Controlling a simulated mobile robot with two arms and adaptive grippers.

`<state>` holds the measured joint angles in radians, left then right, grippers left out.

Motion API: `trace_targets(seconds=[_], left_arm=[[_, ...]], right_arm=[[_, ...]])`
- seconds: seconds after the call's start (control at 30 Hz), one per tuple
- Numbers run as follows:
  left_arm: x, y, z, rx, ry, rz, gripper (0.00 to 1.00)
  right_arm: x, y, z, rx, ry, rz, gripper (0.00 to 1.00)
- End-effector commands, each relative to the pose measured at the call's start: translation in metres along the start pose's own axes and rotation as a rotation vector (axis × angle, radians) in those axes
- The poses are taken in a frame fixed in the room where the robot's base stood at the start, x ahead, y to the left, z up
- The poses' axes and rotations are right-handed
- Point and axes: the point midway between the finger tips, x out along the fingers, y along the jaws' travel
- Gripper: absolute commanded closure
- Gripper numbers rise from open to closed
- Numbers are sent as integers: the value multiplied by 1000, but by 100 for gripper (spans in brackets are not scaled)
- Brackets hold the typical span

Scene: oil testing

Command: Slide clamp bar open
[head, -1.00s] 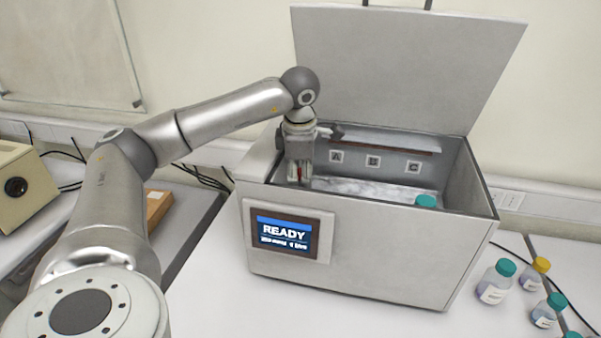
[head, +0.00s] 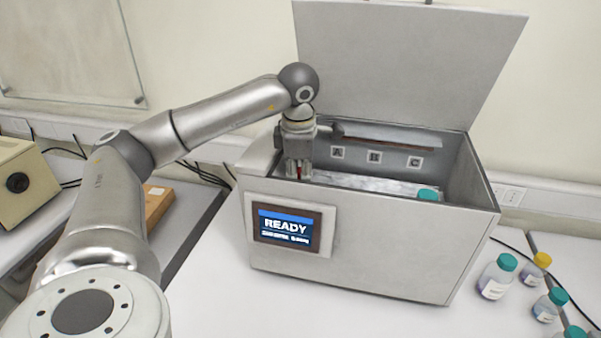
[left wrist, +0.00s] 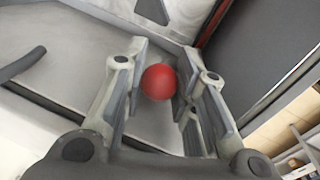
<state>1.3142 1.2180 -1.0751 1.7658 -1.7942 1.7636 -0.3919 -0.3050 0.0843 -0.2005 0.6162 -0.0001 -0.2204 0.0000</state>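In the head view, my left gripper (head: 298,170) points down into the back-left part of the open grey box. In the left wrist view, a round red knob (left wrist: 159,82) sits between the fingers of my left gripper (left wrist: 162,75). The knob shows only as a small red spot between the fingers in the head view. The clamp bar cannot be clearly made out behind the gripper and the front wall. My right gripper is not in view.
The box (head: 360,245) has its lid (head: 405,60) raised and a READY screen (head: 285,229). Labels A, B and C mark its inner back wall, and a teal-capped bottle (head: 428,194) stands inside. Several bottles (head: 497,277) stand at the right. The bench in front is clear.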

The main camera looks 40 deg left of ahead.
Motion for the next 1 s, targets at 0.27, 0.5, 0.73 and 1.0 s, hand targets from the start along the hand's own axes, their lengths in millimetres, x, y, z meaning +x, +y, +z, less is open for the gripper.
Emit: trace_targets(seconds=[0.27, 0.5, 0.73, 1.0], left_arm=[[3, -2, 0, 3, 4, -5, 51], [2, -1, 0, 1, 3, -3, 51], [-12, 0, 1, 1, 0, 1, 51], [-56, 1, 1, 2, 0, -1, 51]], right_arm=[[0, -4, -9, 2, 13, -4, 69], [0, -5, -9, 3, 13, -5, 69], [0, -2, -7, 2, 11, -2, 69], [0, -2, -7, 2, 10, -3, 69]])
